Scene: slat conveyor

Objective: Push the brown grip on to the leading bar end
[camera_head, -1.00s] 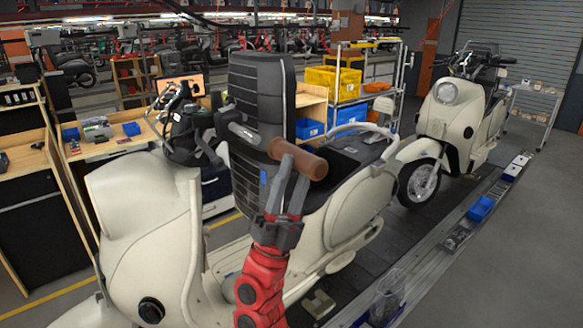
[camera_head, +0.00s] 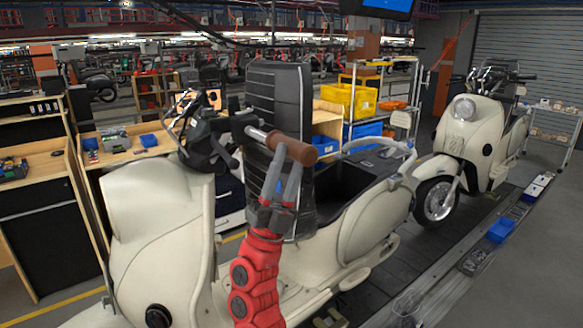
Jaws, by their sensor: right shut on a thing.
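The brown grip (camera_head: 290,148) is a short round sleeve, held level above the near cream scooter (camera_head: 160,220). My right gripper (camera_head: 285,164), on the red arm, is shut on it from below. I cannot tell how far the bar end reaches inside the grip. The handlebar's black centre (camera_head: 207,138) is left of the grip. My left gripper is not in view.
The tall black seat back (camera_head: 277,92) stands close behind the grip. A second cream scooter (camera_head: 463,150) stands farther along the conveyor (camera_head: 385,255) at right. Wooden workbenches (camera_head: 120,155) stand at left, and a rack with yellow bins (camera_head: 350,98) is behind.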

